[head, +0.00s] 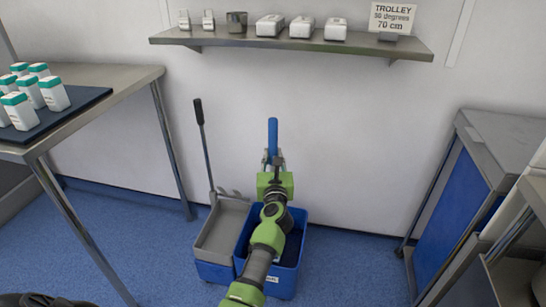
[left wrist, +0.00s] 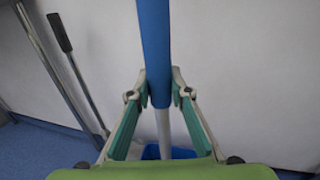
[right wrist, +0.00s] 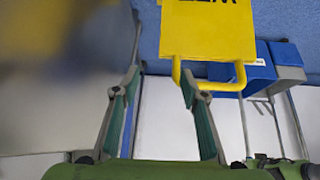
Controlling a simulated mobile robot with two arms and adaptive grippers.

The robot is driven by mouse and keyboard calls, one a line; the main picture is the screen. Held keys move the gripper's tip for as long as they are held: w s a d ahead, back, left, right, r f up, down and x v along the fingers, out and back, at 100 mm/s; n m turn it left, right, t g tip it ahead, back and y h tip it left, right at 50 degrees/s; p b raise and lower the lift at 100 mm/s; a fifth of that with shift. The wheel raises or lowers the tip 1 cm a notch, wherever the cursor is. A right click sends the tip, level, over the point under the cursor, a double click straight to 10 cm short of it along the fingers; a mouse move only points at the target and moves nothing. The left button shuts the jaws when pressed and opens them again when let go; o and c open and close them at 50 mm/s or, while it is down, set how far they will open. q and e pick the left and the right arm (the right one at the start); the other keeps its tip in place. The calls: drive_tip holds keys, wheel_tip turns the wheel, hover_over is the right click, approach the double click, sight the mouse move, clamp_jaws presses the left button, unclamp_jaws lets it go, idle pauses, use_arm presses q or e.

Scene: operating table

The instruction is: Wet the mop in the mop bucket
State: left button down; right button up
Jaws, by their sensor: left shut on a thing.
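The mop has a blue upper handle (head: 272,135) standing near upright by the wall. My left gripper (head: 273,162) is shut on it. In the left wrist view, the blue handle (left wrist: 154,45) passes between the fingers and a grey lower pole runs down toward the blue bucket (left wrist: 168,152). The blue mop bucket (head: 281,284) stands on the floor below my left gripper, largely covered by my left arm. The mop head is hidden, so I cannot tell if it is inside the bucket. My right gripper (right wrist: 159,75) is open, with its fingers apart.
A grey wringer tray (head: 222,236) with an upright lever (head: 200,115) adjoins the bucket on the left. A steel table (head: 118,82) with white bottles stands left, a blue-sided cabinet (head: 455,215) right. A shelf (head: 290,41) runs above. A yellow sign (right wrist: 205,35) shows near my right fingers.

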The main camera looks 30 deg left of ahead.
sight(273, 131)
use_arm(q)
wheel_tip(273, 131, up, 2)
drive_tip(key=shift+p, duration=0.7)
use_arm(e)
drive_tip(key=s+d+f+g, duration=0.1)
drive_tip(key=s+d+g, duration=0.15)
drive_tip(key=s, duration=0.45)
use_arm(q)
wheel_tip(273, 131, up, 3)
drive_tip(key=p, duration=0.3)
drive_tip(key=shift+r, duration=0.1)
drive_tip(key=shift+r+p, duration=0.75)
drive_tip(key=shift+p, duration=0.15)
drive_tip(key=shift+r+p, duration=1.6)
drive_tip(key=shift+p, duration=0.05)
use_arm(e)
drive_tip(key=s+f+g, duration=0.2)
drive_tip(key=s+f, duration=0.1)
drive_tip(key=f, duration=1.8)
drive_tip(key=shift+a+f+h, duration=0.2)
drive_tip(key=shift+f+h, duration=0.15)
drive_tip(key=shift+h, duration=0.05)
